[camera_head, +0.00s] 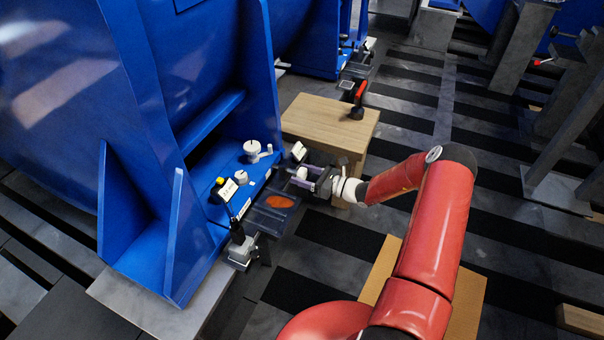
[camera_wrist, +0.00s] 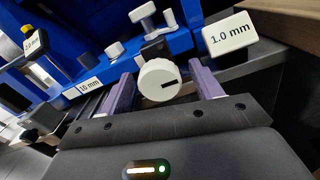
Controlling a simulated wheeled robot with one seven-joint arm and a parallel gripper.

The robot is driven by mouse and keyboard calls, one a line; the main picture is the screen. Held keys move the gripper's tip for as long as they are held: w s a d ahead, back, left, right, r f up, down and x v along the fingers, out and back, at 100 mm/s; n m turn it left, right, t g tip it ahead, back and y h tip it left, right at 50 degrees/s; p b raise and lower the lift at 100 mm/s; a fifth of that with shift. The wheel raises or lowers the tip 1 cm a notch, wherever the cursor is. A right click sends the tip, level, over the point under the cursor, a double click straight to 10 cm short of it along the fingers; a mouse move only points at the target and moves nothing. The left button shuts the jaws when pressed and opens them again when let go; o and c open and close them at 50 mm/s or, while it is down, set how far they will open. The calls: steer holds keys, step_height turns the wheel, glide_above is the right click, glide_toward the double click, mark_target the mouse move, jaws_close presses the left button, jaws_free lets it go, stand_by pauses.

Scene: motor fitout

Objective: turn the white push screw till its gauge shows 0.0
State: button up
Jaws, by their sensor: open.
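The white push screw (camera_wrist: 151,87) is a round white knob with a black mark on its face, seen end-on in the wrist view. In the head view its white knob (camera_head: 301,173) shows small at my gripper's tips. Its gauge (camera_wrist: 229,34) is a white plate reading 1.0 mm, up and right of the knob. It also shows in the head view (camera_head: 298,151). My gripper (camera_wrist: 163,82) is open, with one purple finger on each side of the knob and a visible gap on both sides. In the head view my gripper (camera_head: 309,178) reaches in from the right.
The blue motor foot (camera_wrist: 185,44) carries another white screw (camera_wrist: 143,12) and a 10 mm label (camera_wrist: 90,86). A second gauge (camera_wrist: 36,41) reads 2.0 mm at left. A wooden box (camera_head: 322,123) with a red-handled tool (camera_head: 359,96) stands behind my gripper.

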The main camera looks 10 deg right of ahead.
steer(key=shift+w+a, duration=0.2)
steer(key=shift+a, duration=0.1)
steer(key=c, duration=1)
steer(key=shift+f+n+b, duration=0.1)
steer(key=shift+n+b, duration=0.25)
steer(key=shift+n, duration=0.05)
